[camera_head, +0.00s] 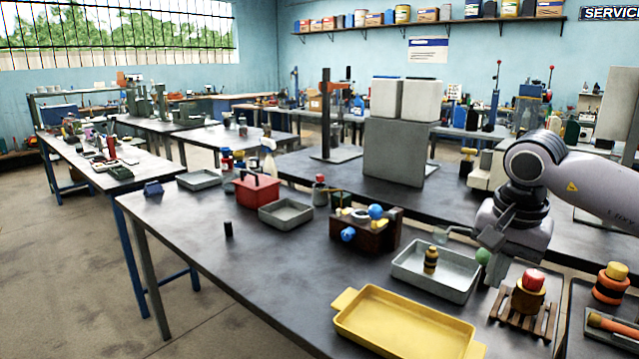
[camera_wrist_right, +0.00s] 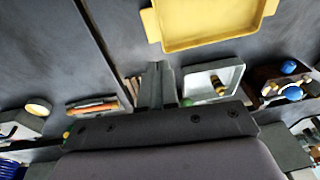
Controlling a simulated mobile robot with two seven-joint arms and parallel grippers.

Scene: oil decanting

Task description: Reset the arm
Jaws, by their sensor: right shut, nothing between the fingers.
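My right arm comes in from the right in the head view. Its gripper (camera_head: 493,272) points down over the bench, between a white tray (camera_head: 408,278) and a wooden rack (camera_head: 503,318). In the right wrist view the two fingers (camera_wrist_right: 158,82) lie together, shut and empty. A small dark bottle with a yellow band (camera_head: 431,262) stands in the white tray. It also shows in the wrist view (camera_wrist_right: 218,86). A green ball-shaped thing (camera_head: 483,256) is beside the gripper; what it belongs to is unclear. My left gripper is not in view.
A yellow tray (camera_head: 400,325) lies at the bench's front edge. A wooden block with blue knobs (camera_head: 362,232), a grey tray (camera_head: 286,213) and a red box (camera_head: 256,190) are farther left. A red-topped jar (camera_head: 530,292) stands on the rack. Bare bench lies left of the yellow tray.

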